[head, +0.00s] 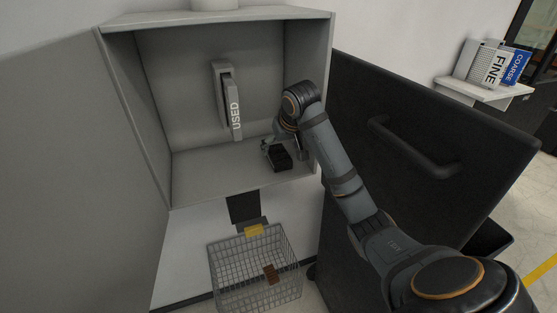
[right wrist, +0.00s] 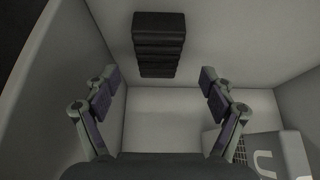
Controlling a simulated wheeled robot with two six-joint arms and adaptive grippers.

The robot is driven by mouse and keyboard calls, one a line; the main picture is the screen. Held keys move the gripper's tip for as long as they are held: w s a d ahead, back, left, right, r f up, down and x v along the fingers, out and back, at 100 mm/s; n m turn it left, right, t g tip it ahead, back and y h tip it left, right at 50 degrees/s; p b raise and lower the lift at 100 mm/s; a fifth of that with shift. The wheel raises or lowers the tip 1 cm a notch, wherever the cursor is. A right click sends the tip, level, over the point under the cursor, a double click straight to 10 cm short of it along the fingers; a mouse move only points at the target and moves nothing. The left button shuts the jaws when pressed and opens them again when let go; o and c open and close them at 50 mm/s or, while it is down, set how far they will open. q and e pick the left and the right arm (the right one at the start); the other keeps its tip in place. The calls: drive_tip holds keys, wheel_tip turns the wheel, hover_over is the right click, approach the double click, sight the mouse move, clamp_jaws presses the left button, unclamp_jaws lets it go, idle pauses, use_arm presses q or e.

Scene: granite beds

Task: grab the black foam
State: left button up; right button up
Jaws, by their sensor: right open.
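The black foam (head: 279,159) is a dark ribbed block on the floor of the grey open-fronted box (head: 195,180), towards its right side. In the right wrist view the black foam (right wrist: 158,42) shows at the top middle as a stack of dark layers. My right gripper (head: 284,147) reaches into the box, close by the foam. In the wrist view my right gripper (right wrist: 160,75) is open, with nothing between its fingers. The foam lies just beyond the fingertips, roughly centred between them. My left gripper is not in view.
A grey holder marked USED (head: 228,100) hangs on the box's back wall. A wire basket (head: 225,272) with a brown block (head: 271,273) stands below. A dark panel with a handle (head: 410,146) is at right. COARSE and FINE holders (head: 497,66) sit on a shelf.

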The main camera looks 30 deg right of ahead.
sight(279, 152)
drive_tip(key=shift+w+d+f, duration=0.25)
drive_tip(key=shift+w+f, duration=0.2)
drive_tip(key=shift+w, duration=0.2)
drive_tip(key=p+x, duration=0.2)
drive_tip(key=p, duration=0.1)
drive_tip(key=shift+d, duration=0.1)
drive_tip(key=x, duration=0.2)
drive_tip(key=shift+f, duration=0.3)
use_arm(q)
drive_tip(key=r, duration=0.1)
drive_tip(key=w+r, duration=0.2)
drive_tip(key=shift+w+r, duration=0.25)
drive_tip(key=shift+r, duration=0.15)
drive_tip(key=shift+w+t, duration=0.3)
use_arm(e)
drive_tip(key=shift+f, duration=0.25)
drive_tip(key=c, duration=1)
